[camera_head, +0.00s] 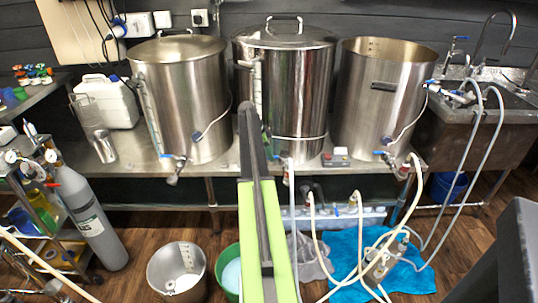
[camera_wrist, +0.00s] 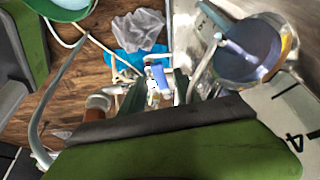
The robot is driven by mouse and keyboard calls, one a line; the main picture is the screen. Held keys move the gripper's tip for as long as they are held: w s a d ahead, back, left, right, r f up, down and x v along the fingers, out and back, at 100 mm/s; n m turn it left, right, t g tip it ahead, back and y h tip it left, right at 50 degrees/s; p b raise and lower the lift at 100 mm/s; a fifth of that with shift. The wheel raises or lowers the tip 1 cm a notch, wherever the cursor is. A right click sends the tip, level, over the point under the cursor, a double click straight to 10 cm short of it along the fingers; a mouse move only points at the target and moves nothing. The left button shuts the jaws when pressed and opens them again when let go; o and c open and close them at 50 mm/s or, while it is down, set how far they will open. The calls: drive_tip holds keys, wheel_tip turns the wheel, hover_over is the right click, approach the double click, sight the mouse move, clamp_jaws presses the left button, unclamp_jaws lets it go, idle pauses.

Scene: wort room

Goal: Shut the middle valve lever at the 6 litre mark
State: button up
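The middle steel pot (camera_head: 290,85) stands lidded on the bench, with a sight tube on its left side. Its valve has a small blue lever (camera_head: 281,155) low on the front, and a hose hangs below it. My gripper (camera_head: 249,112) and green arm reach up in front of this pot, left of the valve. In the wrist view, a blue lever (camera_wrist: 159,78) shows just beyond my gripper (camera_wrist: 158,90), whose dark fingers look apart; no contact is clear. A scale strip (camera_wrist: 290,115) shows a 4. The liquid level and the 6 mark cannot be read.
Lidded left pot (camera_head: 182,95) and open right pot (camera_head: 385,90) flank the middle one, each with its own valve. Hoses (camera_head: 405,215) run down to a pump (camera_head: 382,262) on a blue cloth. A steel bucket (camera_head: 176,270) and green bucket (camera_head: 229,272) stand on the floor.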

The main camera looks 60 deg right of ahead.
drive_tip(key=p+v, duration=1.6)
drive_tip(key=v, duration=0.1)
drive_tip(key=shift+r, duration=0.2)
drive_tip(key=shift+s, duration=0.1)
